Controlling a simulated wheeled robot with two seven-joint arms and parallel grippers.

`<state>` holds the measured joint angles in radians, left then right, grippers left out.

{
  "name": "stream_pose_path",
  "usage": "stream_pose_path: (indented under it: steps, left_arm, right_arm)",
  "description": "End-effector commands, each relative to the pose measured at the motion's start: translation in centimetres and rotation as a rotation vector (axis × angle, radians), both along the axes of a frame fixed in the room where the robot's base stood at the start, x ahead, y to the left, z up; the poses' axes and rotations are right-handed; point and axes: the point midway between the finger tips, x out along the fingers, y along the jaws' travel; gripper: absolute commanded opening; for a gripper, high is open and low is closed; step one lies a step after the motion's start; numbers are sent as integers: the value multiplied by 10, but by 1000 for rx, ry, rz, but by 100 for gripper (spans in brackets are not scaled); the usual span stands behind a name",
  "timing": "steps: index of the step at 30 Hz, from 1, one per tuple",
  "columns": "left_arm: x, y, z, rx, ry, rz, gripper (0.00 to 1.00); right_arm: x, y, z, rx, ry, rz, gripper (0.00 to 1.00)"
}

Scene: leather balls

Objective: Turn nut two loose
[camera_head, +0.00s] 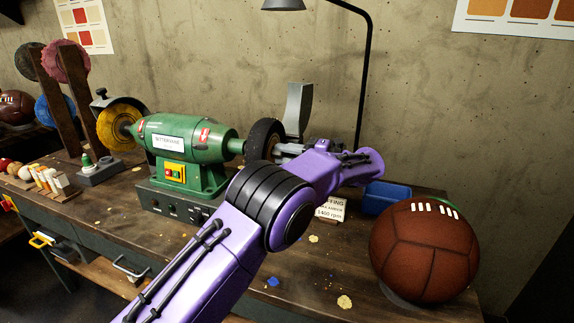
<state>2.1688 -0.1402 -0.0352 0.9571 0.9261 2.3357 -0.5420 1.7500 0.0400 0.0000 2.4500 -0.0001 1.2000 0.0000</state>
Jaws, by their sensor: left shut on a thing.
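A green bench grinder (182,143) stands on the workbench, with a yellow buffing wheel (118,127) on its left end and a dark wheel (262,143) on its right end. My left gripper (284,151) is at the outer hub of the dark wheel, coming from the right side. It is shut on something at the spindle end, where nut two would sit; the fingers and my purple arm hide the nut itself. I cannot make out the nut's shape or thread. My right gripper is not in view.
A brown leather ball (424,252) rests on the bench at the right.

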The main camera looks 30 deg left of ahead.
Motion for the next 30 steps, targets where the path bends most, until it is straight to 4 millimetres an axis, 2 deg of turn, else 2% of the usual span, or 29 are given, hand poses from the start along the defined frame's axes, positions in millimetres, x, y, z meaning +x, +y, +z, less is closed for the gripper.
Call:
stream_pose_path:
  steps: [1,30]
  left_arm:
    - [0,0,-5,10,-45,0,0]
    - [1,1,-8,225,-938,0,0]
  right_arm:
    - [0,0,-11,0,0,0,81]
    - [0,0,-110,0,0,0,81]
